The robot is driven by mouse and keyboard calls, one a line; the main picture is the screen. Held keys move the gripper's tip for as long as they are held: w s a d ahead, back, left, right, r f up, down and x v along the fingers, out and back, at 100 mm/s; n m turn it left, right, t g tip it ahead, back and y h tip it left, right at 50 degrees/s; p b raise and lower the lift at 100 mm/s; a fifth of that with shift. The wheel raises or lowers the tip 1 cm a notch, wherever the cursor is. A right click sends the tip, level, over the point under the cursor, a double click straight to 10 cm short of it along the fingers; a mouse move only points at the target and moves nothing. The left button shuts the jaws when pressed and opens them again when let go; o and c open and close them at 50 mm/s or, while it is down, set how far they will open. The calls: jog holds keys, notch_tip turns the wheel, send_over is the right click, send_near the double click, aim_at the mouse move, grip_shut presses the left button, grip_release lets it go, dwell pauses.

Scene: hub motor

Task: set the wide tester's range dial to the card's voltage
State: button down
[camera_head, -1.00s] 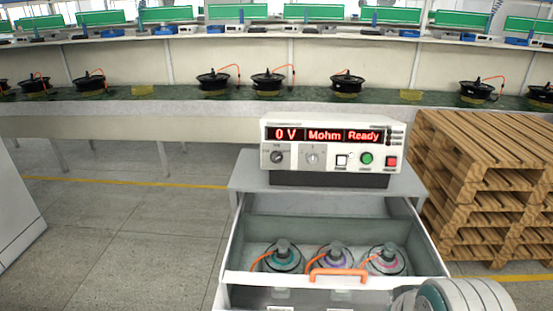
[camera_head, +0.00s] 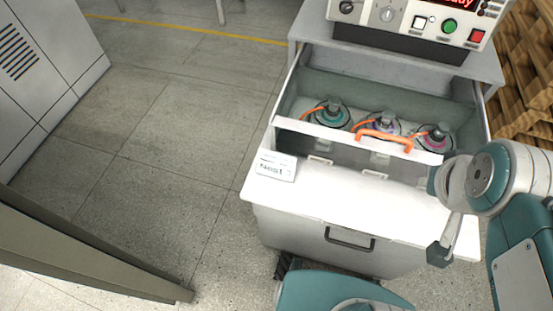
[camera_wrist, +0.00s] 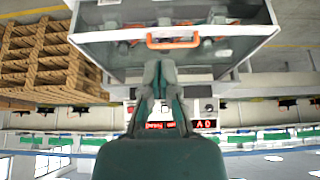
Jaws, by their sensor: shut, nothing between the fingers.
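The tester (camera_head: 400,42) stands on the grey cabinet, its top cut off by the frame edge in the head view. Its front has a dark knob (camera_head: 347,7), a silver knob (camera_head: 387,14) and white, green and red buttons. Which knob sets the range is not readable. A white card (camera_head: 276,166) stands at the left of the white top; its print is too small to read surely. In the wrist view, which is upside down, my gripper (camera_wrist: 160,68) is shut and empty. It partly covers the tester (camera_wrist: 204,112), whose red display shows 0 V.
Wooden pallets (camera_head: 525,75) stand at the right. A grey cabinet (camera_head: 52,50) stands at the left. Floor (camera_head: 170,140) between is clear.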

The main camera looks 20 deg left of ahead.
dwell(0.4)
jog(key=shift+c, duration=1.5)
grip_release()
jog(key=w+a+r+n+t+y, duration=0.1)
jog(key=w+a+r+t, duration=0.15)
jog(key=w, duration=0.45)
jog(key=w+a+r+t+y, duration=0.1)
jog(key=w+a, duration=0.2)
jog(key=w, duration=0.5)
jog(key=t+h, duration=0.1)
jog(key=t, duration=0.8)
send_near(345, 10)
jog(key=w, duration=1)
jog(key=shift+w+a, duration=0.1)
jog(key=shift+a, duration=0.15)
jog(key=shift+c, duration=0.4)
jog(key=shift+r, duration=0.1)
grip_shut()
